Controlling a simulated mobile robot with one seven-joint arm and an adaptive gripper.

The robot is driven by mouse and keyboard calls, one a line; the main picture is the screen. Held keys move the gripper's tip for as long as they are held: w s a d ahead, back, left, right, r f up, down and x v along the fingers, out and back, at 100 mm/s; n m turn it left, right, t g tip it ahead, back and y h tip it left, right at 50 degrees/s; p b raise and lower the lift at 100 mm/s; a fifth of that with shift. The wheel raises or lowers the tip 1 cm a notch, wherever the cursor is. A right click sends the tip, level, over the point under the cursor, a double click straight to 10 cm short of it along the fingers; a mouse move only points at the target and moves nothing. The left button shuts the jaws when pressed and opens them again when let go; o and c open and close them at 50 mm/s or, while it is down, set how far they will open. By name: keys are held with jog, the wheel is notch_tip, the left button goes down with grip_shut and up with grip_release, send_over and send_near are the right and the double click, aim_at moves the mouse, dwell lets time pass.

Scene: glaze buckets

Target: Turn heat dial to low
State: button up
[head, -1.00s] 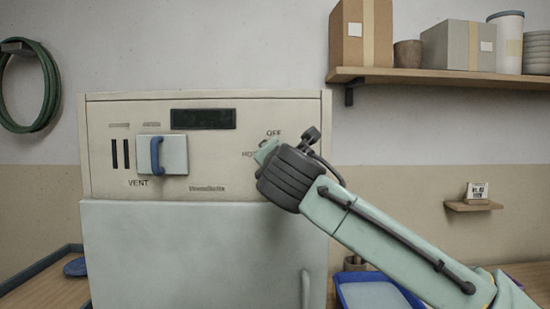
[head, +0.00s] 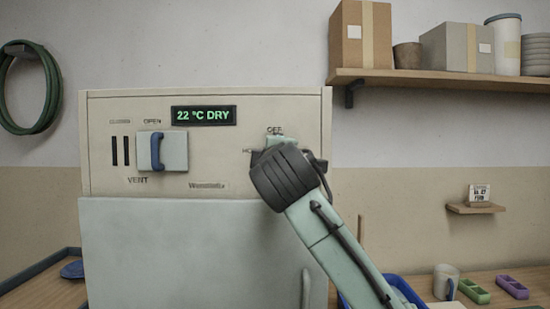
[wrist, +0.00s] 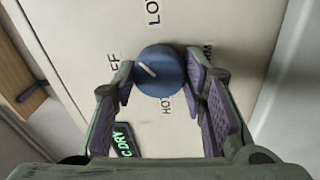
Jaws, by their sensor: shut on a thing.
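The heat dial (wrist: 165,78) is a round blue knob with a white pointer mark on the front panel (wrist: 90,25). In the wrist view the mark lies on the side facing the OFF label; LO lettering is above and HO lettering below. My gripper (wrist: 161,73) is shut on the dial, one purple-padded finger on each side. In the head view my gripper (head: 276,140) is at the upper right of the panel, just under OFF, and hides the dial.
The lit display (head: 203,116) reads 22 °C DRY. The vent slider plate (head: 173,152) with a blue handle is left on the panel. A shelf with boxes (head: 363,33) is upper right. A mug (head: 446,281) and small trays (head: 474,291) stand on the table at right.

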jog(key=shift+a+f+m+h+b, duration=0.1)
jog(key=shift+m+h+b, duration=0.35)
jog(key=shift+m, duration=3.45)
jog(key=o, duration=1.2)
jog(key=shift+c, duration=0.2)
jog(key=s, duration=1.2)
jog(key=shift+f, duration=0.4)
